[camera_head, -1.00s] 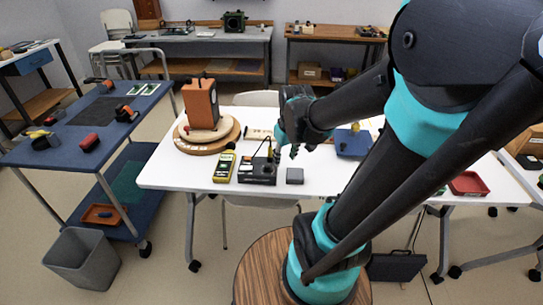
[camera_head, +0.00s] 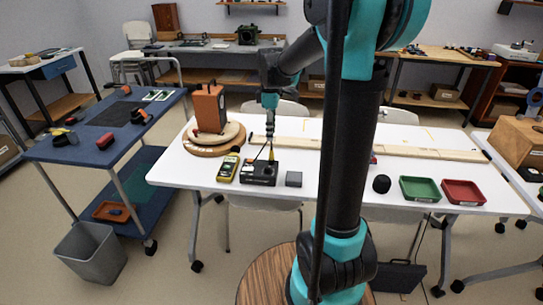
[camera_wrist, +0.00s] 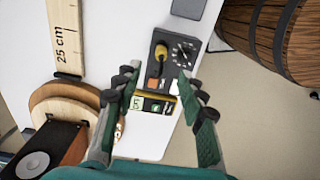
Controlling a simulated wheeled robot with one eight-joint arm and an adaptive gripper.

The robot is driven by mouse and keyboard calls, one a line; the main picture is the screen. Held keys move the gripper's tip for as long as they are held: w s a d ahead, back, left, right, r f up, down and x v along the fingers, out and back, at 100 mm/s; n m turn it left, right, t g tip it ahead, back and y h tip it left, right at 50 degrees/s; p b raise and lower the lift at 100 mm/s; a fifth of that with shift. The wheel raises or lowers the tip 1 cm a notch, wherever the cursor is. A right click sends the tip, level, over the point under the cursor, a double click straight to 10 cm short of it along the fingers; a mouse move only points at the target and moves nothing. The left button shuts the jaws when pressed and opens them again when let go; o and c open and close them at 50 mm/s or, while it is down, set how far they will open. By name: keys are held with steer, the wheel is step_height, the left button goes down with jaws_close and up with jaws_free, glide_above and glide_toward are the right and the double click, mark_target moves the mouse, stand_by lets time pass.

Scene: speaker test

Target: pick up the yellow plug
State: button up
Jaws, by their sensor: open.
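The yellow plug (camera_wrist: 160,52) stands on the black box with a dial (camera_wrist: 186,54); its orange-yellow end shows in the wrist view, beyond my fingertips. In the head view the black box (camera_head: 258,173) sits on the white table, with a small yellow piece above it. My gripper (camera_head: 268,130) points down over the box. In the wrist view my gripper (camera_wrist: 160,84) is open, its two fingers apart on either side of the plug's line, with nothing held. Whether the fingertips are level with the plug is not clear.
A yellow meter (camera_head: 229,167) lies left of the box, and a small grey block (camera_head: 294,179) lies right. An orange speaker (camera_head: 208,108) stands on a round wooden base (camera_head: 196,148) behind left. A long ruler (camera_head: 430,153) and green (camera_head: 420,189) and red trays (camera_head: 464,192) are farther right.

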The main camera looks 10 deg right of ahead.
mark_target(272, 150)
step_height(272, 150, down, 10)
steer(key=shift+s+d, duration=0.1)
stand_by(0.4)
jaws_close()
stand_by(0.4)
